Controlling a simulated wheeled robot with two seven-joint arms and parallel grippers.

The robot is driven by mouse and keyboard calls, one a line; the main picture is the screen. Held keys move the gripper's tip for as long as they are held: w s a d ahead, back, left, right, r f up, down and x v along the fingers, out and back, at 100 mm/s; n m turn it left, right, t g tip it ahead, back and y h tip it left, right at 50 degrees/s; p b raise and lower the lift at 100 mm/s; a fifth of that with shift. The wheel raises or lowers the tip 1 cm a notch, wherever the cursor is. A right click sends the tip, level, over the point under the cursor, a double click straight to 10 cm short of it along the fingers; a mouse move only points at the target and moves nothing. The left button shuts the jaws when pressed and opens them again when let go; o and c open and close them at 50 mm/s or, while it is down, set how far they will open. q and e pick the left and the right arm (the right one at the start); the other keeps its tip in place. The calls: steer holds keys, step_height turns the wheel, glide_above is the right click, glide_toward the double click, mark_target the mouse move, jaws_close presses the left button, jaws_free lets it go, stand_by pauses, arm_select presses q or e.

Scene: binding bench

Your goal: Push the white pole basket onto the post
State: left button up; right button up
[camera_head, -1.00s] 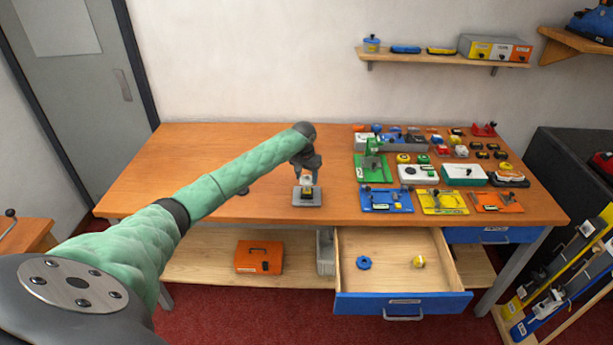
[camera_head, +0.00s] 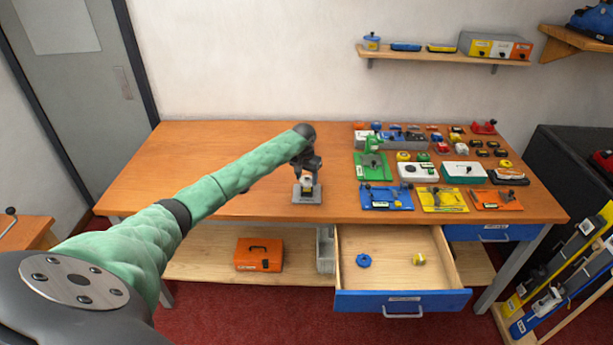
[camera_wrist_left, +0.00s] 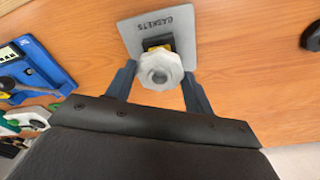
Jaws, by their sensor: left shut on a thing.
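The white pole basket (camera_wrist_left: 160,70) is a small many-sided white piece with a round greyish centre. It sits between the two fingers of my left gripper (camera_wrist_left: 156,88), which is shut on it. In the head view the white piece (camera_head: 306,186) is low over a grey plate (camera_head: 315,199), under my left gripper (camera_head: 307,177). The plate, marked "BASKETS" or similar in the wrist view (camera_wrist_left: 185,27), lies flat on the bench. A black and yellow part (camera_wrist_left: 156,43) shows just beyond the white piece. The post is hidden, and I cannot tell how far the piece is on it. My right gripper is out of view.
Coloured fixtures and small parts crowd the bench's right side, including a blue one (camera_head: 387,202) and a green one (camera_head: 372,167). The bench (camera_head: 200,150) is clear to the left. An open drawer (camera_head: 400,295) juts out in front.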

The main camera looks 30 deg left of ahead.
mark_target(306, 183)
arm_select(q)
steer(key=shift+f, duration=1.55)
stand_by(1.3)
steer(key=o, duration=1.4)
steer(key=shift+c, duration=0.2)
